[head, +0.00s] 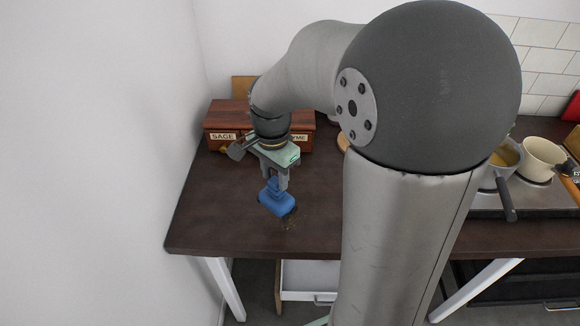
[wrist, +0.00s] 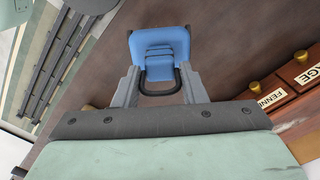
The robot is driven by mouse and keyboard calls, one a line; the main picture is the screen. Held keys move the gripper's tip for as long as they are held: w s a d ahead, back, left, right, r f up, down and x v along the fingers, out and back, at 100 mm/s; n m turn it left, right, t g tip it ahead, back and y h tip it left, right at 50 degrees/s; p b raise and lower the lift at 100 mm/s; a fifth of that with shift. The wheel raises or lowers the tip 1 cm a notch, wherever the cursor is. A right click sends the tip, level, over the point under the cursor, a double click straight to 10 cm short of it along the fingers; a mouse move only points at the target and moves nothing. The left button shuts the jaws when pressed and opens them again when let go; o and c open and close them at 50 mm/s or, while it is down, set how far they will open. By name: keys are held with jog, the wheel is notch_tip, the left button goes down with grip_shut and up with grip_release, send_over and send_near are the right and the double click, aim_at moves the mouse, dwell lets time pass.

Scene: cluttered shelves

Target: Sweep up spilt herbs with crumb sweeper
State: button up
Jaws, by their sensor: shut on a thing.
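A blue crumb sweeper (head: 276,203) is at the front left part of the dark wooden table. My gripper (head: 274,181) is above it and shut on its handle. In the wrist view the blue sweeper body (wrist: 160,47) lies just beyond my gripper (wrist: 158,84), with a dark handle loop between the fingers. A few faint small specks (head: 288,224) show on the table just in front of the sweeper; I cannot tell if they are the herbs. The table under the sweeper is hidden.
A wooden drawer box (head: 228,127) with herb labels stands at the back left, behind my gripper. A stove (head: 540,199) with a saucepan (head: 506,157) and a cream pot (head: 541,157) is on the right. A white wall bounds the left. The table's front left is clear.

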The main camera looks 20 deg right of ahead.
aim_at(270, 194)
jog(key=shift+w+a+f, duration=0.3)
jog(key=shift+w+a, duration=0.05)
jog(key=shift+a, duration=0.3)
jog(key=shift+f+b, duration=2.2)
jog(key=shift+f, duration=0.6)
jog(key=shift+f+b, duration=0.5)
jog(key=shift+f, duration=0.1)
jog(key=shift+d, duration=0.1)
